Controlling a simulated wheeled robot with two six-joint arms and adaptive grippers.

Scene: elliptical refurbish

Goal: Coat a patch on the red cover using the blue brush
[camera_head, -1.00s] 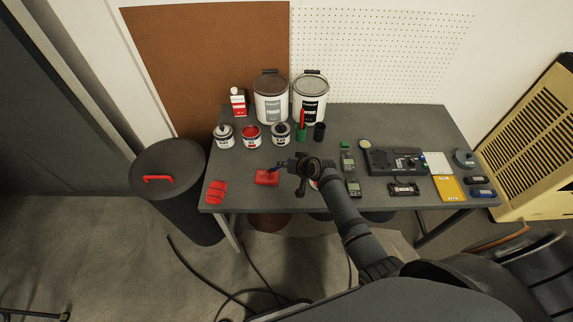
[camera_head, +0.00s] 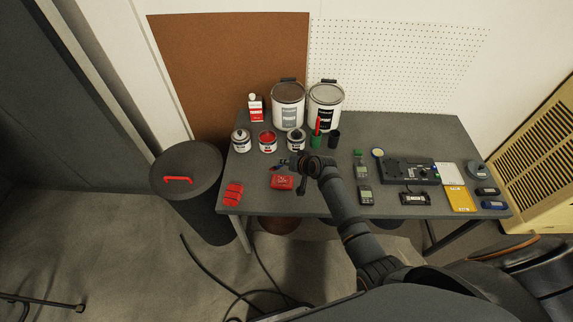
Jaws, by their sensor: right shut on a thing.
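A small red cover (camera_head: 282,183) lies flat near the table's front edge, left of centre, with faint marks on its top. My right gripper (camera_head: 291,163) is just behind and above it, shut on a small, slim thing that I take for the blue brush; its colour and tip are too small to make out. I cannot tell a gap between it and the cover, but they look apart. Another red, ridged piece (camera_head: 233,194) lies at the table's left front corner. My left gripper is not in view.
Two large buckets (camera_head: 288,106) stand at the back. A green cup (camera_head: 316,141) holds a red-handled tool; a dark cup (camera_head: 334,140) is beside it. Meters and a dark device (camera_head: 410,169) lie to the right.

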